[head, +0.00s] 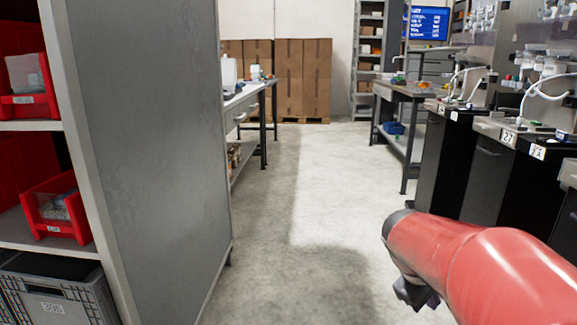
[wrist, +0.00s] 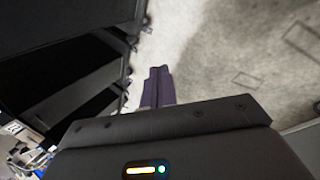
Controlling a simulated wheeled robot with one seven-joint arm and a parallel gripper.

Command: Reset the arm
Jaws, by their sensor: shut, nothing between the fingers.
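My red arm reaches in from the lower right of the head view. It is bent, and my gripper (head: 416,294) hangs dark and partly hidden beneath it, above the floor. In the wrist view my gripper's two dark purple fingers (wrist: 157,86) lie together, shut with nothing between them. Bare concrete floor shows beyond the fingertips.
Dark dispenser cabinets (head: 487,175) line the right, close to my arm; they also show in the wrist view (wrist: 62,65). A grey shelf side panel (head: 150,150) with red bins (head: 57,208) stands left. The aisle floor (head: 310,200) is clear towards stacked cardboard boxes (head: 303,80).

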